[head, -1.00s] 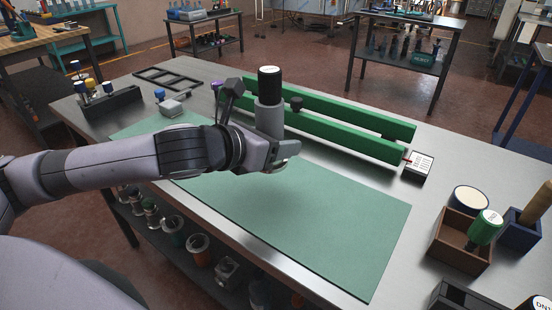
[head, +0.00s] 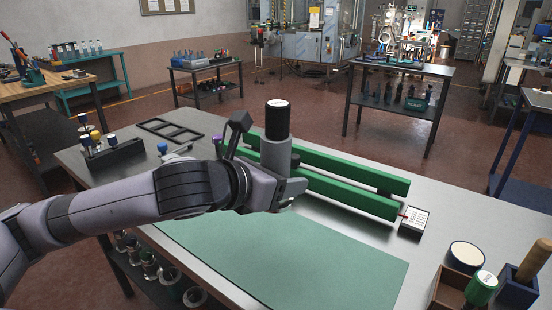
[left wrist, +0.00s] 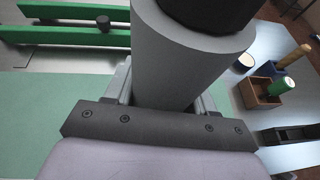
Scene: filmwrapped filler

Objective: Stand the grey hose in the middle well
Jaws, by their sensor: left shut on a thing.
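My left gripper (head: 282,180) is shut on an upright grey cylinder with a black top and pale end disc, which I take to be the grey hose (head: 277,155). It is held over the workbench, in front of the green rails. The hose also fills the upper middle of the left wrist view (left wrist: 185,60), its lower end hidden by my gripper. A flat black frame with several openings (head: 165,127) lies at the back left of the bench; its middle opening looks empty. My right gripper is not in view.
Two long green rails (head: 345,190) run behind the hose, with a small labelled box (head: 413,221) at their right end. A green mat (head: 330,262) lies clear in front. A black holder with capped items (head: 118,158) stands left; open boxes stand right.

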